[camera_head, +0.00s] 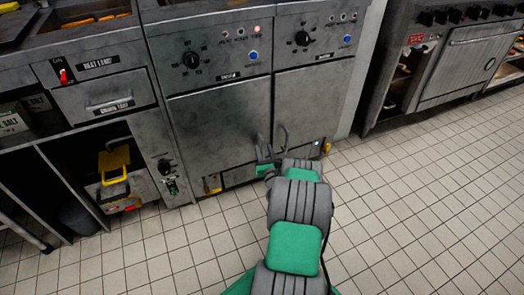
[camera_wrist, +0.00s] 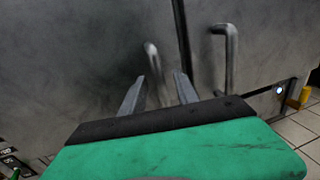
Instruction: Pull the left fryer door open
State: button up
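The left fryer door (camera_head: 212,128) is a grey steel panel, closed flush beside the closed right fryer door (camera_head: 308,103). The left door's upright bar handle (camera_wrist: 153,62) is near its right edge, just left of the dark seam. The right door's handle (camera_wrist: 230,55) stands right of the seam; it also shows in the head view (camera_head: 284,137). My gripper (camera_wrist: 160,90) is open, one finger on each side of the left handle in the picture. I cannot tell whether a finger touches it. The handle's lower end is partly hidden behind my gripper.
Control panels with knobs (camera_head: 191,60) sit above the doors. A heat-lamp drawer unit (camera_head: 107,97) and open bay with a yellow-handled item (camera_head: 114,165) stand left. An oven (camera_head: 460,60) stands right. The tiled floor (camera_head: 420,190) is clear at the right.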

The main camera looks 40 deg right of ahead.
jog(key=shift+x, duration=1.05)
jog(key=shift+a, duration=0.1)
grip_shut()
dwell(0.5)
